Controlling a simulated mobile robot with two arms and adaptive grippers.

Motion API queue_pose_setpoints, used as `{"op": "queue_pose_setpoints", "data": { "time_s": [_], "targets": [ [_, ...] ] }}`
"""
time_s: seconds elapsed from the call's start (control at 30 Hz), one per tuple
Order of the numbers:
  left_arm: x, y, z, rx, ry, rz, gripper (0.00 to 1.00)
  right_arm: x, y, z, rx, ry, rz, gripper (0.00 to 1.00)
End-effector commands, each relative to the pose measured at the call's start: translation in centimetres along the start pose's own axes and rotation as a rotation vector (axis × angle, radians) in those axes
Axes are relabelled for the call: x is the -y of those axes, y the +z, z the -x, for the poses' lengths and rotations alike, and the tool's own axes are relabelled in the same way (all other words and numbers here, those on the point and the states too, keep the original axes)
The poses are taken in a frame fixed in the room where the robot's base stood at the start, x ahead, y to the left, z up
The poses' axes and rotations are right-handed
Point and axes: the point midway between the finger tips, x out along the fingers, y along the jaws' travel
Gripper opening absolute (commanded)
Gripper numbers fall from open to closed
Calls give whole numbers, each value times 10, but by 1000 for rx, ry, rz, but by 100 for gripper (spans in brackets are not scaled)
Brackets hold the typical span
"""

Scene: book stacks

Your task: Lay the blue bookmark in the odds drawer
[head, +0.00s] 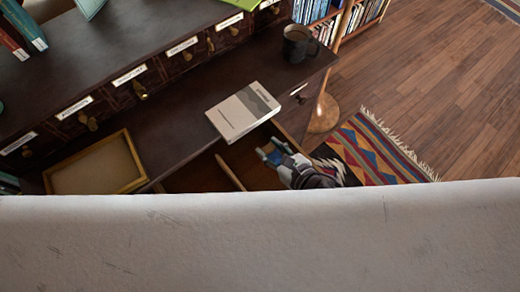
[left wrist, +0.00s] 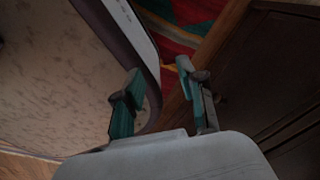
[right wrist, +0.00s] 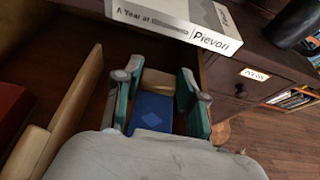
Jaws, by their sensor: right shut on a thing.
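The blue bookmark (right wrist: 150,112) shows in the right wrist view, with a lighter diamond on its face. My right gripper (right wrist: 155,80) is shut on it, with one finger along each side. In the head view my right gripper (head: 272,150) is low over the right part of an open drawer (head: 200,174); I cannot tell whether the bookmark touches the drawer floor. A light wooden divider (head: 230,172) lies left of the gripper. I cannot read a label that names this drawer. My left gripper (left wrist: 158,75) is open and empty, away from the drawer.
A grey-white book (head: 242,110) lies on the desk top at the drawer's edge, above my right gripper. A dark mug (head: 298,44) stands at the desk's right end. A gold-rimmed tray (head: 98,168) is at left. A patterned rug (head: 370,150) lies on the floor.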

Motion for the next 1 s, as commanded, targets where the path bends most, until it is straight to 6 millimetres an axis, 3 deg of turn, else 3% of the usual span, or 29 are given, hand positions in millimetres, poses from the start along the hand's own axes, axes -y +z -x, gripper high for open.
{"op": "queue_pose_setpoints", "data": {
  "time_s": [0.1, 0.23, 0.37, 0.6, 1.0],
  "targets": [
    [0, -3, -3, -6, 0, 0, 40, -1, -3, -30, 3, -1, -3, 26],
    [-3, -14, -5, -21, 3, 1, 40, -2, -7, -47, 1, -1, -2, 26],
    [-7, -24, -7, -38, 8, 2, 40, -2, -13, -54, -2, -1, -2, 26],
    [-10, -23, -15, -37, 12, -1, 40, -3, -43, -66, -2, -1, -4, 26],
    [-8, -15, -17, -25, 9, -2, 40, -2, -48, -67, 0, 0, 0, 26]
  ]
}}
